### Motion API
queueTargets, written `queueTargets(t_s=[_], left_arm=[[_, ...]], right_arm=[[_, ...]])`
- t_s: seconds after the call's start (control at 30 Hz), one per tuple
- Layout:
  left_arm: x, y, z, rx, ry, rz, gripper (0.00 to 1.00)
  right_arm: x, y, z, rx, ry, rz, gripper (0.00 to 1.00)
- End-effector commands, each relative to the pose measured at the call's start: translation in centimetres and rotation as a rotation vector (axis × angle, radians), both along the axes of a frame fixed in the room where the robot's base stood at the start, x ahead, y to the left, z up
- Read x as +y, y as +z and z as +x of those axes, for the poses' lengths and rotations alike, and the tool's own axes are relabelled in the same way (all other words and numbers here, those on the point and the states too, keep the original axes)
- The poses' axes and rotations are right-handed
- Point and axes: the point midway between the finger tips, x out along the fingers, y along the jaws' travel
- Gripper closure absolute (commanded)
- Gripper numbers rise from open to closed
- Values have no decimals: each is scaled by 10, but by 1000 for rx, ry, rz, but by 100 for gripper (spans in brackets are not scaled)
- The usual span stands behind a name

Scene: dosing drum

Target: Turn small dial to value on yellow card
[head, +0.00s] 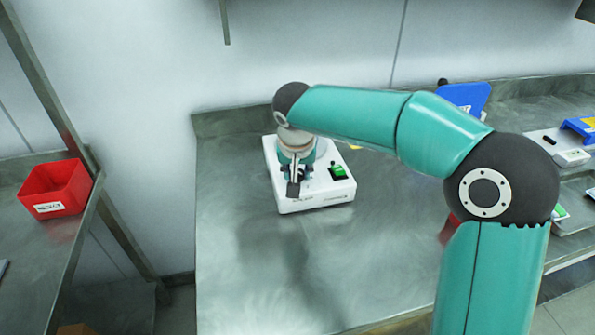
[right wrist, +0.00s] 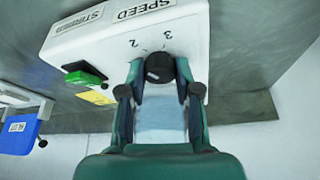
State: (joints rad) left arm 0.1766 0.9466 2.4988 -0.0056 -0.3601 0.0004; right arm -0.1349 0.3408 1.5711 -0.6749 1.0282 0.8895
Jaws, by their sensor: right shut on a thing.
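The white device box (head: 318,192) stands on the metal table; it also shows in the right wrist view (right wrist: 190,35). Its small black dial (right wrist: 159,68) is between the fingers of my right gripper (right wrist: 158,78), which is shut on it. A pale mark shows on the dial. The printed numbers 2 and 3 are visible beside it; other numbers are hidden. In the head view my right gripper (head: 294,178) points down onto the box. The yellow card (right wrist: 96,97) lies beside the box, its value unreadable. My left gripper is out of view.
A green switch (head: 338,172) sits on the box near the dial. A red bin (head: 57,188) stands on a left-hand surface. A blue object (head: 466,96) and other items are at the right. The table (head: 235,270) in front of the box is clear.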

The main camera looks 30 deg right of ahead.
Motion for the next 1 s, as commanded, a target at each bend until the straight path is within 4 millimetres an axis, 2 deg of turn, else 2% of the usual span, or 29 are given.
queueTargets(t_s=[0.23,0.27,0.4,0.77,0.87,1.0], left_arm=[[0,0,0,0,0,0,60],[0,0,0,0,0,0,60],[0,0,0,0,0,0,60],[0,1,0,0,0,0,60],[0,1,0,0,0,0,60],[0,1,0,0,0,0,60]], right_arm=[[0,1,0,-3,1,1,100],[1,1,1,-3,1,1,66],[0,1,0,-2,1,1,43],[1,3,0,-2,2,1,43],[2,10,-3,-2,2,0,43],[6,29,-9,-6,4,1,43]])
